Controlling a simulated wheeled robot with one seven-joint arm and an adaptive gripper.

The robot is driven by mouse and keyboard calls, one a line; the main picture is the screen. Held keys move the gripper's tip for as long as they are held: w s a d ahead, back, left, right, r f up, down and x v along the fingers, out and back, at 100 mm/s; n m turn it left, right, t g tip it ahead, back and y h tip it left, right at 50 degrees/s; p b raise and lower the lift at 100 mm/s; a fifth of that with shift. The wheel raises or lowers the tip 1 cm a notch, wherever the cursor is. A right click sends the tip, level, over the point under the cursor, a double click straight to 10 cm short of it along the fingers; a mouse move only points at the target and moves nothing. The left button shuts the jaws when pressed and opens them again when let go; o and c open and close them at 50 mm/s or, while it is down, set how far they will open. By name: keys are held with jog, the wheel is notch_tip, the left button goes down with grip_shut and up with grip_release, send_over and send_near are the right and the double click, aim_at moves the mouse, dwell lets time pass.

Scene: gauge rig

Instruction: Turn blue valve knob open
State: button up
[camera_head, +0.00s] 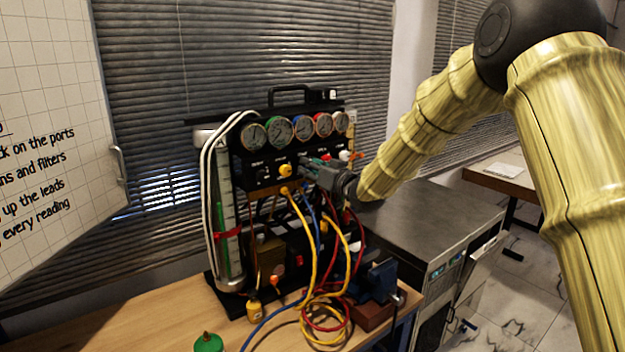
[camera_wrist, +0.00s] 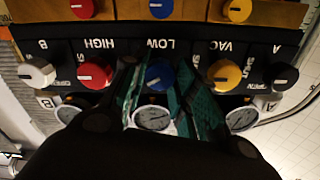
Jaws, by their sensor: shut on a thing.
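The blue valve knob (camera_wrist: 159,75) shows in the wrist view, where the panel appears upside down. It is in the row under the label LOW, with its pointer mark up and down in the picture. My gripper (camera_wrist: 158,88) has its green-padded fingers on either side of this knob and is shut on it. In the head view my gripper (camera_head: 308,166) reaches the rig's front panel from the right and hides the blue knob there. A second blue knob (camera_wrist: 160,11) sits in another row at the top of the wrist view.
The red knob (camera_wrist: 95,76) and yellow knob (camera_wrist: 223,75) flank my fingers closely. A white knob (camera_wrist: 37,73) and a black knob (camera_wrist: 281,75) are farther out. Several gauges (camera_head: 279,131) sit above the panel. Coloured hoses (camera_head: 325,290) hang below my gripper.

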jog(key=n+b, duration=0.7)
jog(key=shift+f, duration=0.25)
jog(key=shift+d+r+n+b, duration=0.1)
jog(key=shift+r+n+b, duration=0.1)
jog(key=shift+n+b, duration=2.2)
jog(key=shift+n, duration=0.3)
jog(key=o, duration=1)
jog(key=shift+d, duration=0.1)
